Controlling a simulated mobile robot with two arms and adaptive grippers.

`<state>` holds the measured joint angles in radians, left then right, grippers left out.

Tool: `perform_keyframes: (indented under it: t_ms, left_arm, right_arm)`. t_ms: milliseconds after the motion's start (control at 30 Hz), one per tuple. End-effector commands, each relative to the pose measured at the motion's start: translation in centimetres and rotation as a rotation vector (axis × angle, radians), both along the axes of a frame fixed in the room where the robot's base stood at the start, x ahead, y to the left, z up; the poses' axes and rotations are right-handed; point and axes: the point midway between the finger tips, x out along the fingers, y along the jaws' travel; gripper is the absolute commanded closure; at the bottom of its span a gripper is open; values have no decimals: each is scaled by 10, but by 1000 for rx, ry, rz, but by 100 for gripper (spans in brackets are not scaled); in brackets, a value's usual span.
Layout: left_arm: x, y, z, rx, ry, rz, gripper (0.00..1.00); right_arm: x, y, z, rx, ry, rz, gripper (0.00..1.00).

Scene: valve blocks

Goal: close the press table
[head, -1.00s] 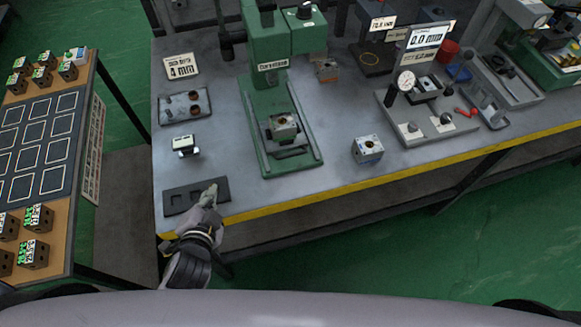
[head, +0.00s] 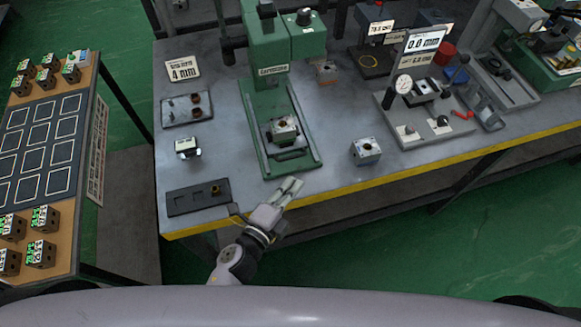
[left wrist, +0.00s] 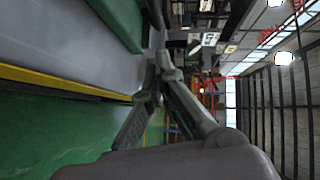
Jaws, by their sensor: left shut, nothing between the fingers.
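The green press (head: 270,110) stands on the grey workbench. Its sliding table (head: 289,153) sits toward the front of the green base rails, with a metal valve block (head: 284,130) on top. My left gripper (head: 293,186) is at the bench's front edge, just in front of the press base and apart from it. Its fingers are together and hold nothing. In the left wrist view the fingers (left wrist: 165,65) point along the bench edge, with part of the green press base (left wrist: 122,20) at the top. My right gripper is not in view.
A second valve block (head: 366,151) stands right of the press. A dark tray (head: 190,200) with a brass-coloured piece (head: 215,190) lies at the front left, and a small white-topped device (head: 187,147) behind it. A gauge fixture (head: 405,88) is at the right.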

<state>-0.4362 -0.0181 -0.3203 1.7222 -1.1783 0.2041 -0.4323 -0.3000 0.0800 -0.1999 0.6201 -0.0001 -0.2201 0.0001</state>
Motion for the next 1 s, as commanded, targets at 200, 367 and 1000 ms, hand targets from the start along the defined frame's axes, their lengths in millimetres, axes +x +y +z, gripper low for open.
perform_keyframes:
  t_ms: [200,367,1000]
  left_arm:
    - [36,-2,-6,3,0,2,100]
    - [49,3,-10,1,1,1,100]
    - [86,15,-10,6,-4,-1,100]
  right_arm:
    - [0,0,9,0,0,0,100]
    - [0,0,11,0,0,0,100]
    - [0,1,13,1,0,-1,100]
